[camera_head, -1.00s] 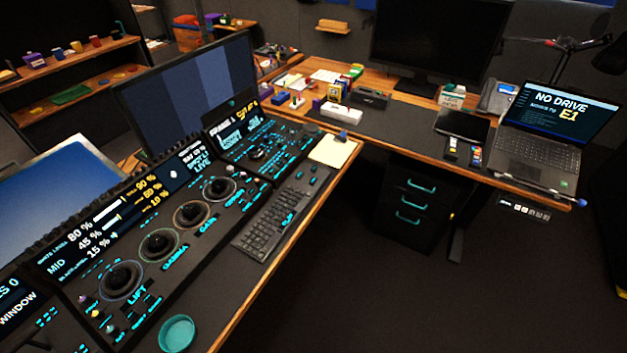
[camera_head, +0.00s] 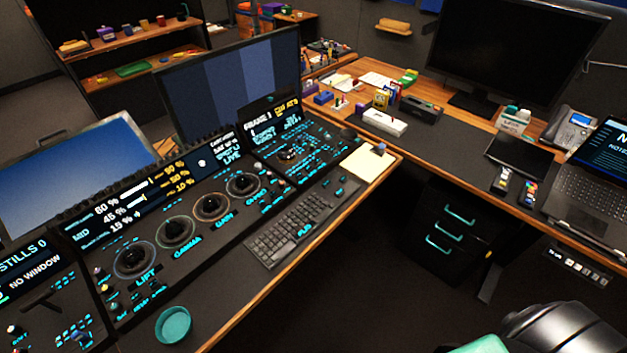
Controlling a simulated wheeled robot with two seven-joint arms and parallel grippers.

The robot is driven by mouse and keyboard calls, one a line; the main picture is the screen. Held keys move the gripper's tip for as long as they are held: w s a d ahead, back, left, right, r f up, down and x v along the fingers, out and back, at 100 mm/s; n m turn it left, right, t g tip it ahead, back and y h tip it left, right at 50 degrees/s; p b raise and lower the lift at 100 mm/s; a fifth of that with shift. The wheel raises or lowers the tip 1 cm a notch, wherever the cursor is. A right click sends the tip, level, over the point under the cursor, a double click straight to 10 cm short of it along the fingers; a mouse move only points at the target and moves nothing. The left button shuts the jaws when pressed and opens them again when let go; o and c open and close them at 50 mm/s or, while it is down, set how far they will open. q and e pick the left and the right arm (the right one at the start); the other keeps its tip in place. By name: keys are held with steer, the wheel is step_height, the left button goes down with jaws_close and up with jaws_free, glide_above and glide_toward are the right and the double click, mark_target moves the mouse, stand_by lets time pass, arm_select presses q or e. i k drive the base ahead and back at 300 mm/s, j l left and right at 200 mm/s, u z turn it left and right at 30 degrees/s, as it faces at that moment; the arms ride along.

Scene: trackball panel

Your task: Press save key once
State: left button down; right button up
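The trackball panel (camera_head: 200,258) fills the left and middle of the desk, with several trackballs in rings, lit teal keys and small displays. The rings are labelled LIFT, GAMMA, GAIN and a further word I cannot read surely. A left section (camera_head: 30,318) has a display reading STILLS 0 and NO WINDOW, with small lit keys below it. The key labels are too small to read, so I cannot tell which is the save key. Neither gripper is in view. Part of my own arm shows at the bottom right, away from the panel.
A black keyboard (camera_head: 291,223) lies right of the panel, and a teal round dish (camera_head: 173,326) stands at the front edge. Monitors stand behind the panel. A yellowish notepad (camera_head: 367,163) lies at the desk corner. A laptop (camera_head: 597,185) sits at the right; drawers (camera_head: 447,226) stand below.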

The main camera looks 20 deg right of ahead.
mark_target(340, 191)
steer(key=i+l+u, duration=0.25)
steer(key=l, duration=1.2)
steer(key=l+u, duration=0.25)
steer(key=l, duration=1.2)
